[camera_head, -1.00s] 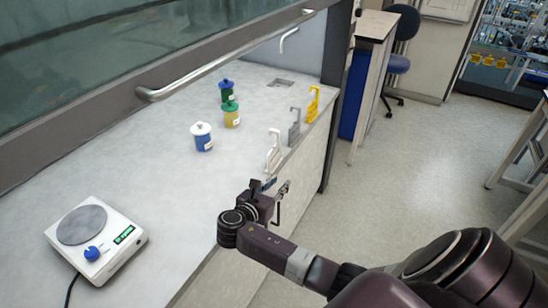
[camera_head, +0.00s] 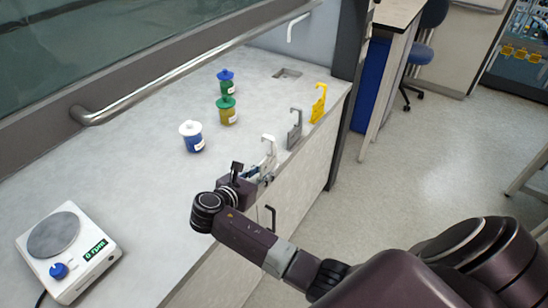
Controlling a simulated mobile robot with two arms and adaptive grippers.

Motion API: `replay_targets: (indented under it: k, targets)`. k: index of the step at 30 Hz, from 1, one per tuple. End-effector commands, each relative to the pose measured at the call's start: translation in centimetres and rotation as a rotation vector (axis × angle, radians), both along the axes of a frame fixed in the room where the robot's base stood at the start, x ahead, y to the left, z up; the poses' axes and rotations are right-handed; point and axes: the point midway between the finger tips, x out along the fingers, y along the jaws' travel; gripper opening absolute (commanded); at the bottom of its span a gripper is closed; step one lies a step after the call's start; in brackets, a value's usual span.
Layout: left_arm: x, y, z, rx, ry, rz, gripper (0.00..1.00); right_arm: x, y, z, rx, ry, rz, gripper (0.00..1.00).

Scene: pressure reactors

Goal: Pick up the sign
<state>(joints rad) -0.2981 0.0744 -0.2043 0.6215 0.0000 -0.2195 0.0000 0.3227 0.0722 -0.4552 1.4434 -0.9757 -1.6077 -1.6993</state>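Three hook-shaped signs stand in a row along the bench's front edge: a white one (camera_head: 268,148), a grey one (camera_head: 295,129) and a yellow one (camera_head: 319,103). My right gripper (camera_head: 260,176) is at the near side of the white sign, and its fingers cover the sign's lower part. From this angle I cannot tell whether the fingers touch the sign or how far apart they are. The grey and yellow signs stand free, farther along the edge. My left gripper is not in view.
A blue reactor with a white lid (camera_head: 192,138), a yellow one with a green lid (camera_head: 227,112) and a green one with a blue lid (camera_head: 226,82) stand behind the signs. A hotplate (camera_head: 70,252) sits at the left. A metal bar (camera_head: 180,70) runs above the bench.

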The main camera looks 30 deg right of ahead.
Motion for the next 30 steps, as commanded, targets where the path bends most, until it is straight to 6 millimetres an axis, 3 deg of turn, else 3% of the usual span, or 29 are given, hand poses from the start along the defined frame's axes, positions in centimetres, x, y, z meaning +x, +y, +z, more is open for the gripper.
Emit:
replay_targets:
  k: [19, 28, 30]
  targets:
    - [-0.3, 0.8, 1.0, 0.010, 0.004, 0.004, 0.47, 3.8, -5.8, -2.2, -0.002, 0.002, -0.001, 0.26]
    - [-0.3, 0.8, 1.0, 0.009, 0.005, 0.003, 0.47, 4.0, -6.3, -2.5, 0.001, 0.000, 0.000, 0.26]
    - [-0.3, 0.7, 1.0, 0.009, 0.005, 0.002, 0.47, 4.0, -6.3, -2.5, 0.001, 0.000, 0.000, 0.21]
